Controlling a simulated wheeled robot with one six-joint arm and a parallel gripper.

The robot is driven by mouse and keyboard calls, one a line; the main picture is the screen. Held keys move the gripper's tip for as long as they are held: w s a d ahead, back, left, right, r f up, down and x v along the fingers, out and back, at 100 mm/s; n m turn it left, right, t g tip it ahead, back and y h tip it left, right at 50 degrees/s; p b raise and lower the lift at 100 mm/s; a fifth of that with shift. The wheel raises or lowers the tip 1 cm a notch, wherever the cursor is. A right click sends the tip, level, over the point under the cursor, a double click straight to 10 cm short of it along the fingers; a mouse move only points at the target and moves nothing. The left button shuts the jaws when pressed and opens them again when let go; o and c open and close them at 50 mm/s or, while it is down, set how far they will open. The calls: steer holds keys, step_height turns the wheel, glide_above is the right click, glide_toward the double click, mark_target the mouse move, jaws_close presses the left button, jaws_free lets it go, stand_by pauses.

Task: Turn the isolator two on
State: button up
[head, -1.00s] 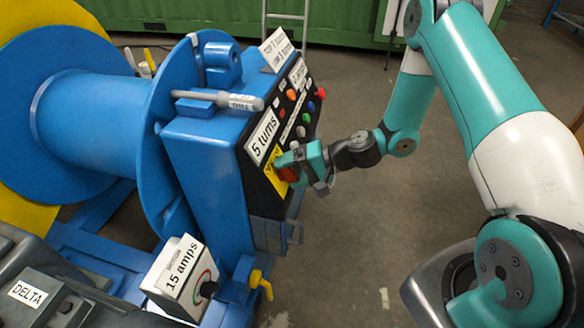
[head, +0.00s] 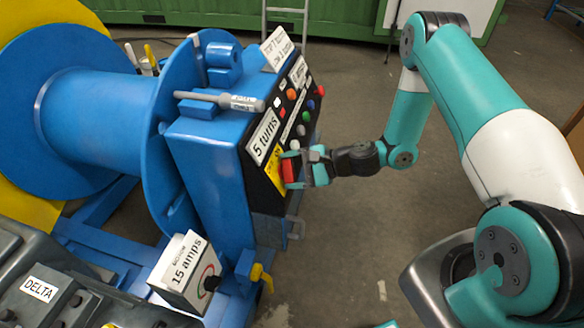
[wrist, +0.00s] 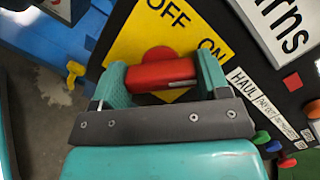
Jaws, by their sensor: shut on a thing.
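The isolator's red handle (head: 289,171) sticks out from a yellow plate (head: 275,172) on the dark sloping front of the blue control box. My gripper (head: 304,168) is at the handle, coming from the right. In the wrist view the red handle (wrist: 163,76) lies crosswise between the teal fingers, and my gripper (wrist: 160,88) is shut on it. The yellow plate (wrist: 128,47) behind it reads OFF at upper left and ON at upper right. The number two does not show on it.
Several coloured buttons (head: 300,131) and a "5 turns" sign (head: 263,137) sit above the isolator. A grey bracket (head: 293,229) juts out below. A "15 amps" box (head: 185,275) with a black knob stands at lower left.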

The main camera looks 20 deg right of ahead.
steer(key=shift+m, duration=0.6)
steer(key=o, duration=0.9)
steer(key=shift+o, duration=0.2)
steer(key=v, duration=1.7)
steer(key=shift+s+d, duration=0.2)
steer(key=shift+r, duration=0.1)
